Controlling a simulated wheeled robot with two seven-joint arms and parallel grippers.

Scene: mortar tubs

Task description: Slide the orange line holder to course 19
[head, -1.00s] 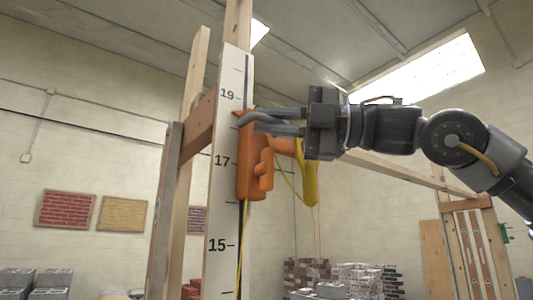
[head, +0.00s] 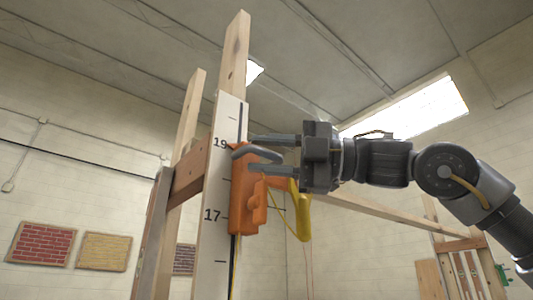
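The orange line holder (head: 247,205) sits on the white marked board (head: 215,190) of the upright pole. Its top edge is about level with the 19 mark (head: 219,142), and its body reaches down past the 17 mark (head: 211,215). A grey curved handle (head: 240,152) sticks out near its top. My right gripper (head: 250,154) comes in from the right. Its two fingers are spread apart, one above and one below the handle's level. I cannot tell whether either finger touches the holder. My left gripper is not in view.
A yellow piece (head: 301,212) hangs just right of the holder, with thin line below it. Wooden posts (head: 187,115) and a brown crosspiece (head: 190,176) stand left of the board. A wooden frame (head: 455,246) is at the right. Brick panels (head: 42,244) hang on the wall.

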